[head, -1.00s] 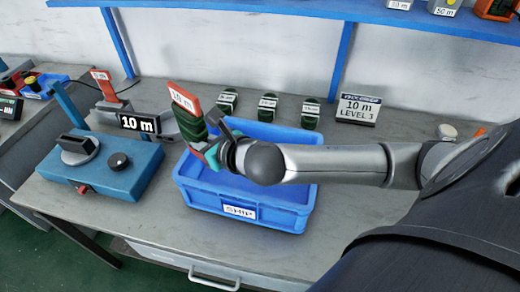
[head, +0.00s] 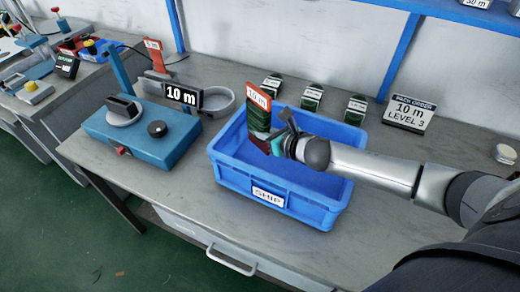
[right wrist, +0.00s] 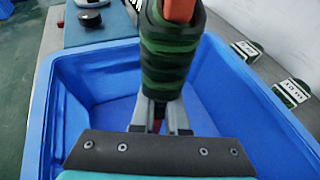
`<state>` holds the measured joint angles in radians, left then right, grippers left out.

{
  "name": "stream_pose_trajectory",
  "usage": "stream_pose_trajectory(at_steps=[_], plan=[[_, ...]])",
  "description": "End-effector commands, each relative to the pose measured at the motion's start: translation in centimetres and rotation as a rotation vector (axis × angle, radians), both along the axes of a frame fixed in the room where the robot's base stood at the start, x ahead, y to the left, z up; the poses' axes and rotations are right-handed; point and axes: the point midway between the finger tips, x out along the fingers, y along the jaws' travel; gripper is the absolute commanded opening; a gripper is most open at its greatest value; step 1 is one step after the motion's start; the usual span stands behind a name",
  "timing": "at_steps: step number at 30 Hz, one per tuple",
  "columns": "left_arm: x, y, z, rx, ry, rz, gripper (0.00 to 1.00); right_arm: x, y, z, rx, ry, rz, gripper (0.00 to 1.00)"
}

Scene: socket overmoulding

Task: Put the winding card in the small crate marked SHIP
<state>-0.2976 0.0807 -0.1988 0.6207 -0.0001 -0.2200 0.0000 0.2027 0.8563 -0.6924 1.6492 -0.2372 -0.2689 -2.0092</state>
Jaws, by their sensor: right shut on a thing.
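The winding card (head: 260,112) is orange-red with a white 10 m label and dark green cord wound round its middle. My right gripper (head: 274,143) is shut on it and holds it upright over the blue SHIP crate (head: 305,205). In the right wrist view the green winding (right wrist: 168,60) stands between the finger ends (right wrist: 163,112), with the crate's blue walls (right wrist: 70,110) around and below. The crate floor in view looks empty. Whether the card's lower end touches the crate is hidden. My left gripper is out of view.
A blue winding device (head: 140,135) with a 10 m display (head: 182,95) stands left of the crate. An order sign (head: 408,113) reads 10 m, LEVEL 3.

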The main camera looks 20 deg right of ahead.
Motion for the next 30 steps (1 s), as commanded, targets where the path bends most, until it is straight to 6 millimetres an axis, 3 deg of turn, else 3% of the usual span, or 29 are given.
stream_pose_trajectory(at_steps=[13,26,27,30], plan=[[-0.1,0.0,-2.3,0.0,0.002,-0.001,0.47,0.1,0.0,-5.3,0.001,-0.004,0.0,0.0],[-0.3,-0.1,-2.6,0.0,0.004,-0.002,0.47,0.1,0.0,-5.9,-0.001,-0.004,0.001,0.0],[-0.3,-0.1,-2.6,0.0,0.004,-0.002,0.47,0.0,0.0,-6.0,-0.002,-0.001,0.001,0.14],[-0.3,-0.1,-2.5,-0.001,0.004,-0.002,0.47,0.0,0.0,-6.0,-0.002,-0.001,0.001,0.26]])
